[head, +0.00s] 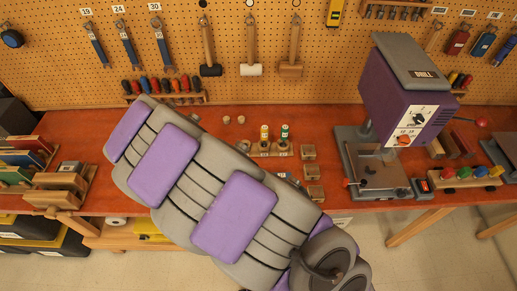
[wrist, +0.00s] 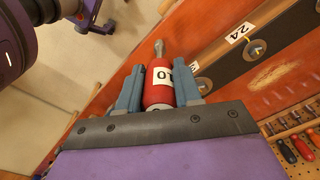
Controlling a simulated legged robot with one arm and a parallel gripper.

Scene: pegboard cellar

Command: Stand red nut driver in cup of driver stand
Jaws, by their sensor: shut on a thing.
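The red nut driver (wrist: 159,85) is between the two blue-grey fingers of my gripper (wrist: 160,92) in the wrist view. The fingers are shut on its red handle, which has a white number label. Its metal shaft points away from the gripper, toward the top of the picture. To its right is a long wooden block (wrist: 285,42) with round metal fittings and a "24" label. The nut driver appears apart from this block. In the head view the driver stand (head: 262,153) holds a yellow and a green driver. My arm hides my gripper and the red nut driver there.
A purple drill press (head: 405,95) stands right of the stand on the red bench (head: 325,125). Small wooden blocks (head: 309,152) sit beside the stand. A row of screwdrivers (head: 165,87) hangs at the pegboard. Wooden racks (head: 60,185) occupy the bench's left end.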

